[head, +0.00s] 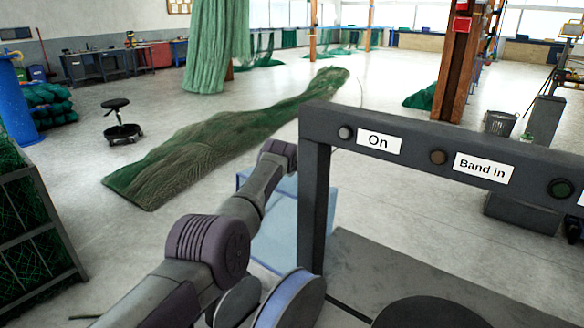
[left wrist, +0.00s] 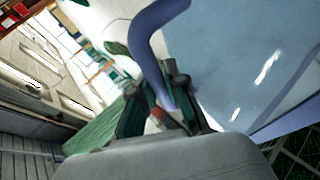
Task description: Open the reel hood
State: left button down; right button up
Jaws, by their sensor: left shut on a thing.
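The reel hood (head: 283,228) is a pale blue see-through cover behind the dark machine frame, partly hidden by my left arm and the frame's post. Its clear panel (left wrist: 235,60) fills the right of the left wrist view. A curved blue handle (left wrist: 146,45) stands out from it. My left gripper (left wrist: 165,100) is shut on this handle, with a finger on each side of the bar. In the head view my left arm reaches from the bottom left toward the hood, and the fingers are hidden there. My right gripper is not in view.
The dark machine frame (head: 330,118) with "On" and "Band in" labels stands close to the right of my arm. A blue-rimmed reel (head: 292,300) sits below. Green netting (head: 215,140) lies on the floor beyond. A black stool (head: 121,122) stands at the left.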

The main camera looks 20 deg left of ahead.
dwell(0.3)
pick_arm(q)
jog(key=c, duration=1.2)
grip_release()
jog(key=shift+r, duration=0.1)
jog(key=shift+s+d+r, duration=0.2)
jog(key=shift+s+r, duration=0.15)
jog(key=shift+s, duration=0.15)
jog(key=v, duration=1)
jog(key=shift+s+a+r, duration=0.1)
jog(key=shift+s, duration=0.2)
